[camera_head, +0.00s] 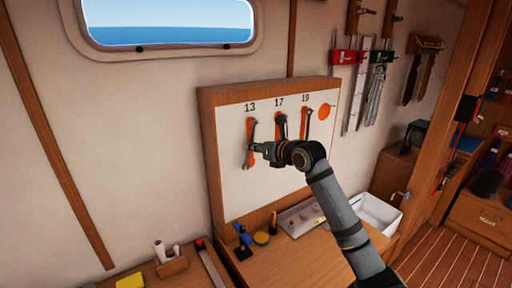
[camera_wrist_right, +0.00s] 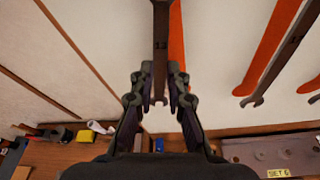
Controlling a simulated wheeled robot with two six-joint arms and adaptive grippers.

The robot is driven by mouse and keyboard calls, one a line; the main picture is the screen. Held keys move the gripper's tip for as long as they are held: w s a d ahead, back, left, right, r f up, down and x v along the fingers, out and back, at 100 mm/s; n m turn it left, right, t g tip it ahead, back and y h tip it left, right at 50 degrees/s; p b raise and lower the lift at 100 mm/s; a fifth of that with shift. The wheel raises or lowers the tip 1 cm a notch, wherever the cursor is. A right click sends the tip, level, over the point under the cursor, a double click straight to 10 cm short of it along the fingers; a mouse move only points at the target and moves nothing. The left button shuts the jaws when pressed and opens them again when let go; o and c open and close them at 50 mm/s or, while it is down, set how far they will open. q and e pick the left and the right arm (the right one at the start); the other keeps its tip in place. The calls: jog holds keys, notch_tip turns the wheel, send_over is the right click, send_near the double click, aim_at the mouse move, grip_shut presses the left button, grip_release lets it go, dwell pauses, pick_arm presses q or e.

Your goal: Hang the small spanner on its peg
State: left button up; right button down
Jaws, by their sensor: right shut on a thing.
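The small spanner (camera_head: 251,128) stands upright at the tool board, under the number 13. My right gripper (camera_head: 254,147) is shut on its lower part. In the right wrist view the spanner (camera_wrist_right: 161,40) runs between the fingers (camera_wrist_right: 160,88), its lower open end showing between them. Its orange outline (camera_wrist_right: 178,48) shows just right of the spanner in that view, so the two look slightly offset. The peg is hidden, and I cannot tell whether the spanner's top is on it. My left gripper is not in view.
The wooden-framed board (camera_head: 207,140) also carries spanners under 17 (camera_head: 280,125) and 19 (camera_head: 305,122), close to the right of my gripper. Below is a bench with a grey tray (camera_head: 299,219) and a white bin (camera_head: 378,212).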

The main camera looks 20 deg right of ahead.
dwell(0.3)
jog(key=c, duration=1.3)
grip_release()
jog(key=shift+o, duration=0.2)
jog(key=shift+s, duration=0.1)
jog(key=v, duration=0.7)
jog(key=shift+s, duration=0.15)
jog(key=shift+r, duration=0.1)
